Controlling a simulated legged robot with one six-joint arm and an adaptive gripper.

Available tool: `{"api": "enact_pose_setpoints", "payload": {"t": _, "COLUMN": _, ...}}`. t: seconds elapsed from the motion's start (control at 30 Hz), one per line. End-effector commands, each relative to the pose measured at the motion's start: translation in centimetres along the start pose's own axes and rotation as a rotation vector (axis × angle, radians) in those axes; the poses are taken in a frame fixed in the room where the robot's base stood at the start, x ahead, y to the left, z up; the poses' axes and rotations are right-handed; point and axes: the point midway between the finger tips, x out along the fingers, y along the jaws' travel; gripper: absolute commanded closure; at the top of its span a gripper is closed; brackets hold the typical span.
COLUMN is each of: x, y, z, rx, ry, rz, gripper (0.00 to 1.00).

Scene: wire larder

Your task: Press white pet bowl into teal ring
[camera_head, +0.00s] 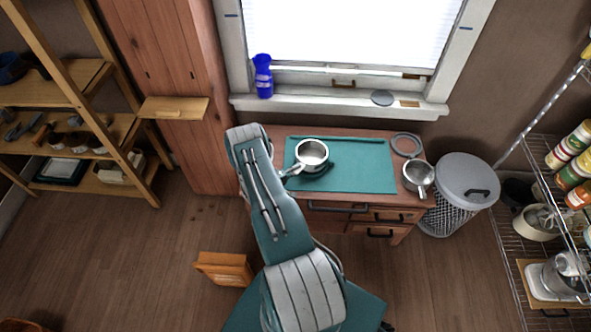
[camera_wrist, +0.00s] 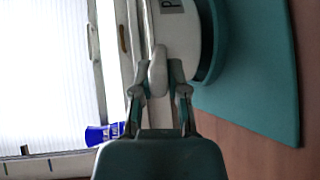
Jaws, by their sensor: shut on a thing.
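The white pet bowl (camera_head: 312,154) stands upright on the teal mat on the wooden table. Its white side with a dark-lettered label shows close up in the wrist view (camera_wrist: 178,28). The teal ring (camera_wrist: 217,48) shows as a curved band around the bowl's base, and a little of it shows in the head view (camera_head: 328,166). I cannot tell whether the bowl is fully seated in it. My gripper (camera_head: 291,170) is at the bowl's left side. In the wrist view my gripper (camera_wrist: 159,90) is shut on a white projecting part of the bowl.
The teal mat (camera_head: 368,178) is bare to the right. A lidded bin (camera_head: 466,182) stands beside the table.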

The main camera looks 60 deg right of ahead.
Motion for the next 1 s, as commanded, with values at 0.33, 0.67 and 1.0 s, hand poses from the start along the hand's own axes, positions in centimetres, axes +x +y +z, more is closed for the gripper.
{"api": "enact_pose_setpoints", "payload": {"t": 0.33, "x": 0.0, "y": 0.0, "z": 0.0, "rx": 0.001, "ry": 0.0, "rz": 0.001, "gripper": 1.0}}
{"api": "enact_pose_setpoints", "payload": {"t": 0.67, "x": 0.1, "y": -0.7, "z": -0.1, "rx": 0.001, "ry": 0.0, "rz": 0.001, "gripper": 1.0}}
{"api": "enact_pose_setpoints", "payload": {"t": 1.0, "x": 0.2, "y": -1.5, "z": -0.1, "rx": 0.0, "ry": 0.0, "rz": 0.001, "gripper": 1.0}}
